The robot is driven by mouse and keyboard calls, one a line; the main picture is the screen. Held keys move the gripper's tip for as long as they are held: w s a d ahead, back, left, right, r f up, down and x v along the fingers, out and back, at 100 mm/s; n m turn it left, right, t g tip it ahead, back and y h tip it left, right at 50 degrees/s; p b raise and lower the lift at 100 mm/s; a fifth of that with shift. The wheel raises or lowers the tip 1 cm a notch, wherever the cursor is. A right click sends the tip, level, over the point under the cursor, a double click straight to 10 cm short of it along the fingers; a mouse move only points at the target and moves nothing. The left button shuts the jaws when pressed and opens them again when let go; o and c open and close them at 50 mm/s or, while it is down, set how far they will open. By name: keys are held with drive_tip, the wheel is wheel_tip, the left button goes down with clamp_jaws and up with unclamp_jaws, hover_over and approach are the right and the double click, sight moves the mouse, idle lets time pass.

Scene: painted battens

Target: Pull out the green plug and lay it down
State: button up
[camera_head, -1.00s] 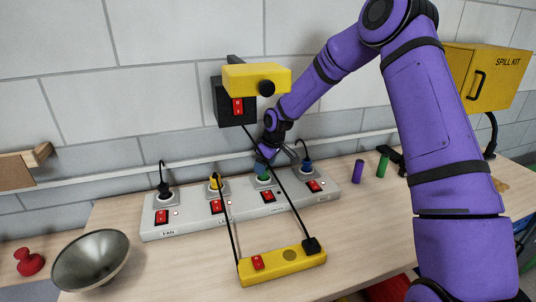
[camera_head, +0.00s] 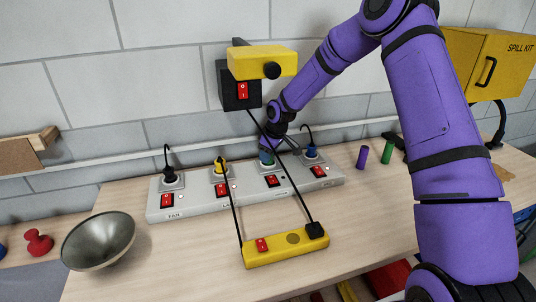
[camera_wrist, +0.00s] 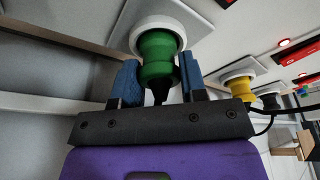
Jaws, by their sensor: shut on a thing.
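The green plug (camera_wrist: 157,57) sits between the two blue fingers of my gripper (camera_wrist: 158,82) in the wrist view. Its far end meets the round white socket (camera_wrist: 158,27); I cannot tell how deep it sits. In the head view my gripper (camera_head: 268,152) is at the third socket of the grey power strip (camera_head: 200,203), and the plug is mostly hidden there by the gripper.
A black plug (camera_head: 169,175), a yellow plug (camera_head: 220,165) and a blue plug (camera_head: 311,151) stand in the other sockets. A metal bowl (camera_head: 99,241) stands left. Purple (camera_head: 362,157) and green (camera_head: 387,152) cylinders stand right.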

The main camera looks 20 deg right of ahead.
drive_tip(key=shift+r, duration=0.2)
drive_tip(key=shift+r, duration=1.3)
